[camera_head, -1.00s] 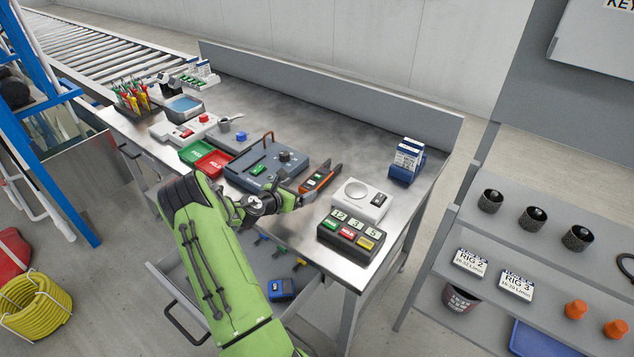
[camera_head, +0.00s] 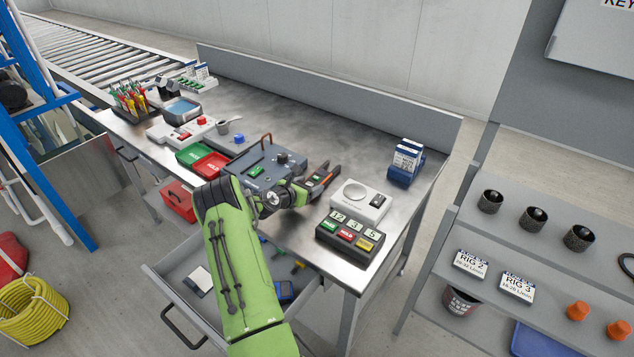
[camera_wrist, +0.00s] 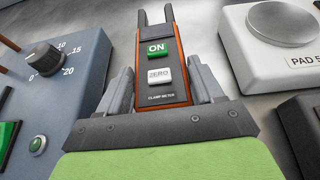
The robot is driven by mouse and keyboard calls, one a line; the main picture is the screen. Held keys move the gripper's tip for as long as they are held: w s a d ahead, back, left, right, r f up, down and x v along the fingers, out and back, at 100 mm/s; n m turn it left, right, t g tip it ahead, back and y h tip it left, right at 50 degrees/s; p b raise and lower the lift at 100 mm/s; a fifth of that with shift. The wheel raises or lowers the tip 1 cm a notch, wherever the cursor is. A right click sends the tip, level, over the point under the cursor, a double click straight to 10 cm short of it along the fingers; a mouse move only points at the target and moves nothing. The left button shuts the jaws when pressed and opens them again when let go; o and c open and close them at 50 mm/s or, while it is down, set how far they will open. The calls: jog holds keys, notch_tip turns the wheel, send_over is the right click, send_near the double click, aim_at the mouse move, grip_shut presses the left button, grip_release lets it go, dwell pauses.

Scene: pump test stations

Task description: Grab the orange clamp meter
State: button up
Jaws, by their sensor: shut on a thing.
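The orange clamp meter (camera_wrist: 162,72) has a dark face with a green ON button, a white ZERO button and a "CLAMP METER" label. In the wrist view it lies between the two fingers of my gripper (camera_wrist: 160,90), which are shut on its sides. Its dark forked jaws point away from my gripper. In the head view the clamp meter (camera_head: 322,178) shows at the end of my gripper (camera_head: 308,190), over the bench between the blue-grey test unit and the white pad. My arm and gripper hide its near end. I cannot tell whether it touches the bench top.
The blue-grey test unit (camera_head: 258,165) with a knob stands close on the left. The white pad (camera_head: 360,202) and a dark button box (camera_head: 349,237) stand close on the right. An open drawer (camera_head: 190,272) juts out below. The bench behind is clear.

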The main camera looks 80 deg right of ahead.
jog(key=shift+c, duration=0.9)
jog(key=shift+r, duration=0.15)
